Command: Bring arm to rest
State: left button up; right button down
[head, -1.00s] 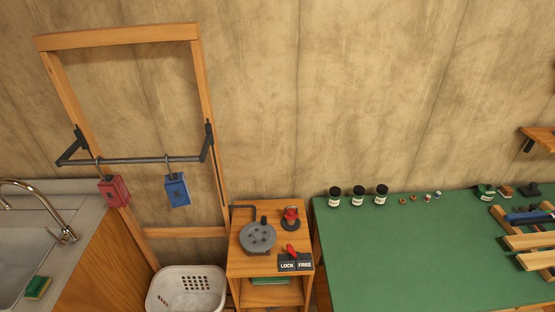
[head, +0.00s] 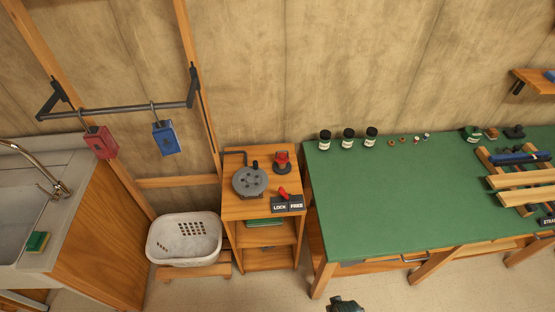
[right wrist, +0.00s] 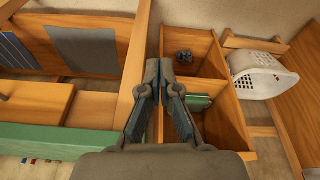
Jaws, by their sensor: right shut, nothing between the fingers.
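My right gripper (right wrist: 160,75) is in the middle of the right wrist view. Its two dark fingers are together, shut, with nothing between them. Behind the fingers is the open front of the small wooden cabinet (right wrist: 233,120). In the head view only a dark tip of a gripper (head: 346,305), which looks like my right one, shows at the bottom edge, over the floor in front of the green table. The rest of that arm is out of the picture. My left gripper is not in view.
The green-topped table (head: 390,210) holds jars and a wooden rack. The cabinet (head: 236,208) carries a round grey dial and a red lever. A white basket (head: 184,250) stands left of it. A sink (head: 18,220) is at far left. Floor in front is clear.

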jog(key=s+f+g, duration=0.1)
jog(key=s+f, duration=0.2)
jog(key=f, duration=0.6)
jog(key=s+f, duration=0.2)
jog(key=f, duration=0.7)
jog(key=s+d+f+g+b, duration=0.1)
jog(key=s+d+f, duration=0.2)
jog(key=s+f, duration=1)
jog(key=s, duration=0.3)
jog(key=shift+w+a, duration=0.1)
